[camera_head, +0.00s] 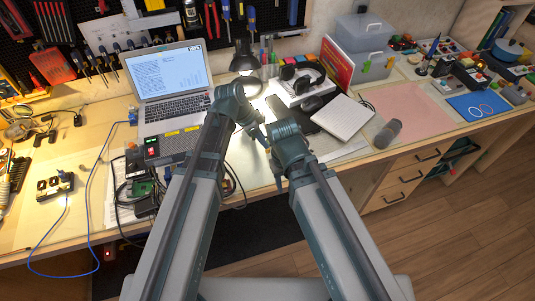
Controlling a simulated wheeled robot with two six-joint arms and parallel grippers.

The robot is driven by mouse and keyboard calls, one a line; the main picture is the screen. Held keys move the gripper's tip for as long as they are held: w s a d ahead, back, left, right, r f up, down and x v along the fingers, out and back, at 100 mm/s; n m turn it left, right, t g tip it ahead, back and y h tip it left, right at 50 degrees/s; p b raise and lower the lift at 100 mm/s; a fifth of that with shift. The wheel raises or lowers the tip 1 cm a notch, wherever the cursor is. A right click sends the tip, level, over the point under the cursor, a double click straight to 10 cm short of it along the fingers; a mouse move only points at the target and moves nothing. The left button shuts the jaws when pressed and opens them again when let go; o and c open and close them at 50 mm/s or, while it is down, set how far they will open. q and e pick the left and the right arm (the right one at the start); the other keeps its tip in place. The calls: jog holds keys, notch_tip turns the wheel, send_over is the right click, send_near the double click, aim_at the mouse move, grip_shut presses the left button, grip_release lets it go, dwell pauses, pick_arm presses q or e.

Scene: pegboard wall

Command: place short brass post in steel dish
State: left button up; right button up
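I cannot make out a short brass post or a steel dish; they may be hidden behind my arms or too small to tell. My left gripper (260,136) is over the middle of the bench, in front of the lit lamp area, at the end of the arm bent inward. My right gripper (274,106) is close beside it, largely merged with its own wrist. The fingertips of both are too small and covered to show whether they are open or hold anything.
A laptop (170,75) stands left of my arms, with a lamp (244,61) behind them. Headphones (302,78), a white pad (343,117) and a grey cylinder (387,134) lie to the right. A pink mat (408,105) is clear. A blue cable (88,205) hangs over the front edge.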

aim_at(268, 150)
pick_arm(q)
jog(key=b+x, duration=0.2)
jog(key=a+b+x, duration=0.1)
jog(key=b+x, duration=0.1)
jog(key=shift+d+f, duration=0.1)
jog(key=shift+f, duration=0.15)
jog(key=shift+w+d+f+b, duration=0.1)
jog(key=shift+d+f+b, duration=0.15)
jog(key=shift+f+b, duration=0.3)
jog(key=shift+r, duration=0.2)
jog(key=shift+c, duration=0.3)
grip_shut()
